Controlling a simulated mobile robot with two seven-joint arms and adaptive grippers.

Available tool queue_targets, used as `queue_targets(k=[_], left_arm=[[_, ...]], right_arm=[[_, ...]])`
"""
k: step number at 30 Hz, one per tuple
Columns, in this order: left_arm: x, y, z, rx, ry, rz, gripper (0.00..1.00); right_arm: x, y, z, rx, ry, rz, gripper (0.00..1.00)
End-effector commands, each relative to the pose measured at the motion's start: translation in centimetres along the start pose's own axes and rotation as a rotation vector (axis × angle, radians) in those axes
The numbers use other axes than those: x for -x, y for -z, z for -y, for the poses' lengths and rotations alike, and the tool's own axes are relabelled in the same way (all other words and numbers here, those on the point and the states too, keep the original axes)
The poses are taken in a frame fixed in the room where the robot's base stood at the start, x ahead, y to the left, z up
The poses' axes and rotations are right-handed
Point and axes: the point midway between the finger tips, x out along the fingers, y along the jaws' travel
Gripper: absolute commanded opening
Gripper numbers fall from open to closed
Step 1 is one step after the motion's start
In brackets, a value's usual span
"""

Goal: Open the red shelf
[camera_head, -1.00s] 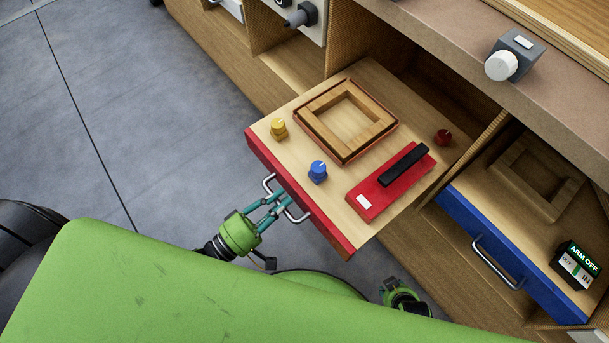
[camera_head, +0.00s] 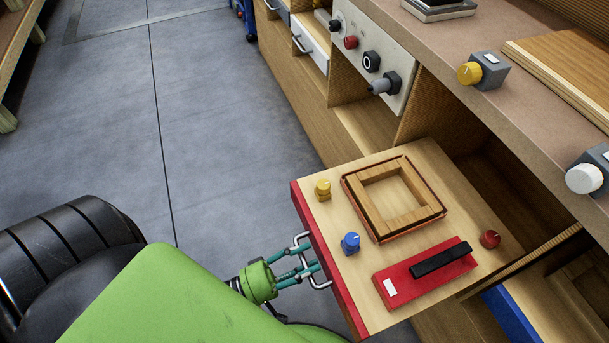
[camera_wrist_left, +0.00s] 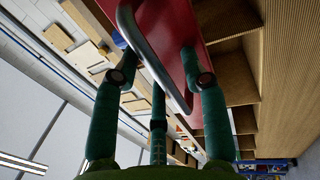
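The red shelf is a pulled-out wooden drawer with a red front (camera_head: 326,258) and a metal handle (camera_head: 302,242). Its wooden top (camera_head: 345,290) stands well out from the cabinet. My left gripper (camera_head: 312,268) is at the handle, its teal fingers reaching around the bar. In the left wrist view, the handle (camera_wrist_left: 152,58) runs diagonally between the spread fingers, in front of the red front (camera_wrist_left: 172,30). The fingers' contact with the bar is not clear. My right gripper is not in view.
The drawer carries a wooden frame (camera_head: 362,201), yellow knob (camera_head: 323,190), blue knob (camera_head: 350,243), red knob (camera_head: 489,239) and red block with a black bar (camera_head: 394,285). A blue-fronted drawer (camera_head: 512,316) is at lower right. The floor (camera_head: 215,120) at left is clear.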

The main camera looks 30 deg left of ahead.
Motion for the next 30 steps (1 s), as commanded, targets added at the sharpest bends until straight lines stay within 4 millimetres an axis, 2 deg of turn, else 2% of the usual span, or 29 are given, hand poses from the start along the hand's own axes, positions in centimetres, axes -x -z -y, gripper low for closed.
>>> queue_targets(k=[11,14,24,30], left_arm=[[0.4,0.0,0.1,0.000,0.002,0.000,0.44],[1.7,0.0,0.1,0.001,0.006,0.001,0.44],[8.7,0.0,0.1,0.000,0.005,0.000,0.44],[11.3,0.0,0.1,0.000,0.002,0.000,0.44]], right_arm=[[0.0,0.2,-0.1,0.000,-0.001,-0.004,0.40],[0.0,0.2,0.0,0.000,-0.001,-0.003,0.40],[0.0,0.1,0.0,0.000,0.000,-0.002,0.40],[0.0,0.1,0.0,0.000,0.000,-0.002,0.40]])
